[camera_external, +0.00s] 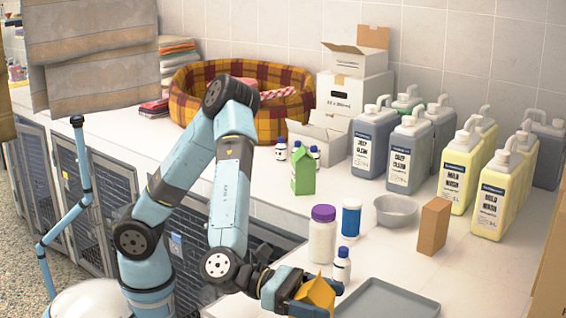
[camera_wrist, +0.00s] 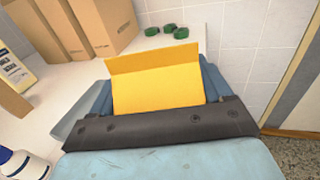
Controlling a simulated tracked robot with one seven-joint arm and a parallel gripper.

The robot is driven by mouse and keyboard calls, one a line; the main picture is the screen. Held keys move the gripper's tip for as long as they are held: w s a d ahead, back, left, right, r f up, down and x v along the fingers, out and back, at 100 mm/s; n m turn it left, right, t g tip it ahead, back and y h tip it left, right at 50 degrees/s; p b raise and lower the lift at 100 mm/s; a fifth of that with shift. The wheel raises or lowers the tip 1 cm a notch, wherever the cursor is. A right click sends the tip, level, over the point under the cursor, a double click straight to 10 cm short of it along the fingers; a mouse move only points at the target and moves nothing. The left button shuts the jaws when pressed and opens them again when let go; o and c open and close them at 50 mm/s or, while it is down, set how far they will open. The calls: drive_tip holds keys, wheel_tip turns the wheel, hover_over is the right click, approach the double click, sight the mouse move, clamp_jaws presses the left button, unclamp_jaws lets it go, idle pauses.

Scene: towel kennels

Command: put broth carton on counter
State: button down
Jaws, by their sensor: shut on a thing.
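An orange gable-topped carton (camera_external: 318,292), apparently the broth carton, is between the fingers of my gripper (camera_external: 300,290) at the bottom of the external view. Its lettering does not show. In the wrist view the carton's orange face (camera_wrist: 158,88) fills the space between the dark blue fingers, and my gripper is shut on it. The white counter (camera_external: 480,275) runs along the wall. The carton is by the counter's front part, left of a grey tray (camera_external: 385,302). Its lower end is hidden, so I cannot tell whether it touches the counter.
A white bottle (camera_external: 341,268), a purple-lidded jar (camera_external: 322,240) and a blue-and-white container (camera_external: 351,220) stand close behind my gripper. A green carton (camera_external: 303,172), grey bowl (camera_external: 396,212), brown box (camera_external: 433,226) and several jugs (camera_external: 492,200) stand farther back. Bare counter lies right of the tray.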

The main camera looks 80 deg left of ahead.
sight(294, 298)
drive_tip(key=s, duration=0.1)
drive_tip(key=s+y, duration=0.1)
drive_tip(key=n+t, duration=0.1)
drive_tip(key=shift+s+a+f+y, duration=0.3)
drive_tip(key=shift+s+a, duration=0.05)
drive_tip(key=shift+s, duration=0.05)
drive_tip(key=shift+s+a+y, duration=0.25)
drive_tip(key=shift+y, duration=0.05)
drive_tip(key=s+a+r+n+y, duration=0.3)
drive_tip(key=a+r+y, duration=0.15)
drive_tip(key=a, duration=0.25)
drive_tip(key=s+a+r+n+y, duration=0.3)
drive_tip(key=a+y, duration=0.2)
drive_tip(key=a, duration=0.3)
drive_tip(key=s+a+r+n+y, duration=0.4)
drive_tip(key=a, duration=0.3)
drive_tip(key=w+d+f, duration=0.7)
drive_tip(key=w+f, duration=0.5)
drive_tip(key=f, duration=0.1)
drive_tip(key=shift+d+m, duration=0.3)
drive_tip(key=shift+d, duration=0.1)
drive_tip(key=shift+f, duration=0.1)
